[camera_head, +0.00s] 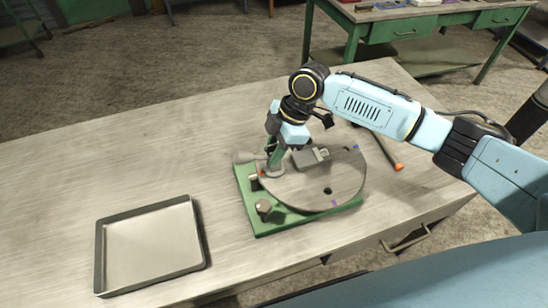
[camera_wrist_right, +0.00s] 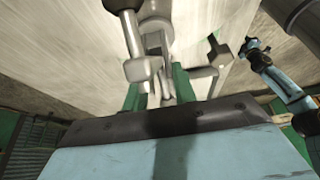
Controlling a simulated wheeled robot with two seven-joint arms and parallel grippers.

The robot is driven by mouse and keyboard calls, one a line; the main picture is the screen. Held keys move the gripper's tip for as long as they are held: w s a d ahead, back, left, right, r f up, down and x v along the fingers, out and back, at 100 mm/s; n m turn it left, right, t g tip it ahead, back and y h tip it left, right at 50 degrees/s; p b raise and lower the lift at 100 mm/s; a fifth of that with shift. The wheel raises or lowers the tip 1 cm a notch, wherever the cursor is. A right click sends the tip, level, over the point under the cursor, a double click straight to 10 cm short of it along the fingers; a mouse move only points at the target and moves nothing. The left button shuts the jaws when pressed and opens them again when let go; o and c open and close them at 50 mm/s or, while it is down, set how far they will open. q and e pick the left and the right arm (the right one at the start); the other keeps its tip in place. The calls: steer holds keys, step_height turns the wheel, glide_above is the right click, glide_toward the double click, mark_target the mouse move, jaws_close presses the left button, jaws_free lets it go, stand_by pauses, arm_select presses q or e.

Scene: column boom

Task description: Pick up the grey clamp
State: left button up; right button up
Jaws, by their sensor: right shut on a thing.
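My right gripper (camera_head: 274,163) points down at the left side of the round grey plate on the green fixture. Its green fingers are shut on a grey metal part, which I take for the grey clamp (camera_head: 270,173). In the right wrist view, the clamp's pale grey bars (camera_wrist_right: 157,45) show between and above the green fingers (camera_wrist_right: 156,93). The hand partly hides it, and I cannot tell whether it is clear of the fixture. My left gripper is not in view.
The green fixture (camera_head: 250,208) carries the round grey plate (camera_head: 345,180), a grey block (camera_head: 312,156) and a knob (camera_head: 264,207). An empty metal tray (camera_head: 150,240) lies at the left. An orange-tipped rod (camera_head: 390,155) lies at the right. Bench space between tray and fixture is clear.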

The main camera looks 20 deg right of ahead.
steer(key=shift+r, duration=0.15)
step_height(320, 180, up, 10)
stand_by(0.4)
stand_by(0.8)
